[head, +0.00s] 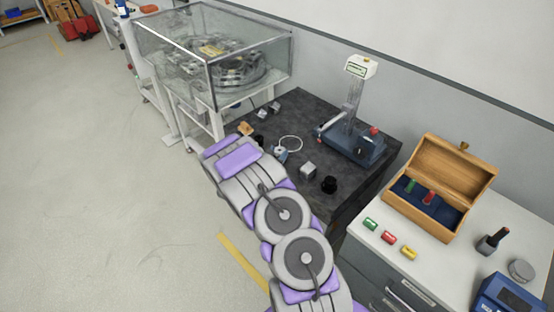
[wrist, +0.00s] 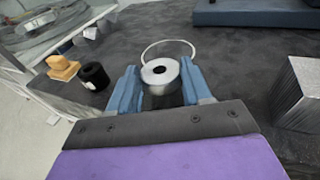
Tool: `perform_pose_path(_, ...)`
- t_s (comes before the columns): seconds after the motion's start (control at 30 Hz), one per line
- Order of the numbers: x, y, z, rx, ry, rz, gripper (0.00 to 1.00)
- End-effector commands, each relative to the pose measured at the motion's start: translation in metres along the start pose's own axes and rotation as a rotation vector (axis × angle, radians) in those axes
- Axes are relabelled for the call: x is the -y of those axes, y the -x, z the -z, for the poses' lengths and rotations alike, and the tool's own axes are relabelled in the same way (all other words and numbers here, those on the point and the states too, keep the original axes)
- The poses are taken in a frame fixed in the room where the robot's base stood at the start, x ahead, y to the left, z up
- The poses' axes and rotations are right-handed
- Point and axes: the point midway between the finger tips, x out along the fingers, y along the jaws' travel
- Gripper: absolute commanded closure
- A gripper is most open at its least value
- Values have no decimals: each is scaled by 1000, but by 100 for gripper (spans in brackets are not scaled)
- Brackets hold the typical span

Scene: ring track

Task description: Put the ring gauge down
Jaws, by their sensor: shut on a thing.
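The ring gauge (wrist: 160,74) is a short metal cylinder with a dark hole in its top. It sits upright between the blue fingers of my gripper (wrist: 157,86), which is shut on it. In the head view my gripper (head: 281,154) is over the dark stone plate (head: 312,117), and the gauge is mostly hidden there. A thin white ring outline (head: 291,143) lies on the plate just beyond the gauge; the gauge overlaps its near edge in the wrist view (wrist: 168,42). I cannot tell whether the gauge touches the plate.
A blue-based measuring stand (head: 353,143) is at the back right of the plate. An orange block (wrist: 62,67) and a black ring (wrist: 94,76) are to the left. A glass-covered machine (head: 215,60) stands beyond.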

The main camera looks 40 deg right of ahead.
Motion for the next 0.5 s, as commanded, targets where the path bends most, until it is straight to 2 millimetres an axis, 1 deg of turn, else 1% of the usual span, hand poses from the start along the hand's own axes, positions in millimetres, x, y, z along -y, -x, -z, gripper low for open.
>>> perform_pose_path(0.03,0,-1,14,-3,3,1,88)
perform_pose_path(0.1,0,-2,20,0,2,0,88)
perform_pose_path(0.47,0,-3,22,1,1,0,88)
perform_pose_path(0.5,0,-3,23,0,1,0,50)
